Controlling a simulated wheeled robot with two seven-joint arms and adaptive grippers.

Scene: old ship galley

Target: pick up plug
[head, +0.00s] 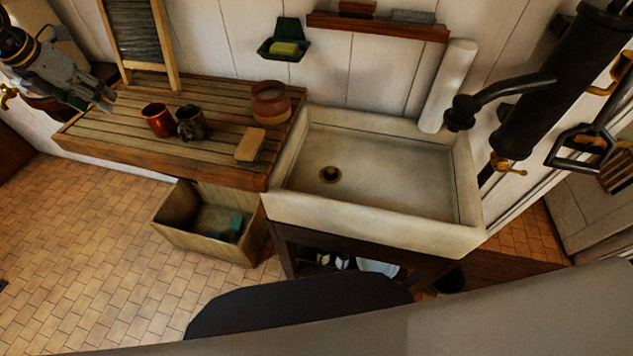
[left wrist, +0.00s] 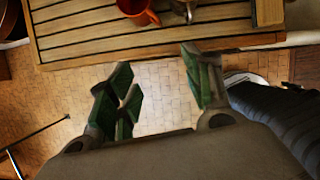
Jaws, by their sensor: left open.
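I cannot make out a separate plug in either view. A round dark drain fitting with a brass rim (head: 330,174) sits in the floor of the pale stone sink (head: 390,165); whether a plug is in it I cannot tell. My left gripper (head: 98,92) is at the upper left in the head view, left of the washboard and far from the sink. In the left wrist view its green-padded fingers (left wrist: 157,78) are apart, with nothing between them. My right gripper is not in view.
The slatted drainboard (head: 110,130) carries an orange mug (head: 158,120), a dark mug (head: 191,123), a brown pot (head: 271,103), a brush-like block (head: 249,146) and a washboard (head: 141,35). A wooden crate (head: 170,232) stands below. A black pump (head: 540,95) rises right of the sink.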

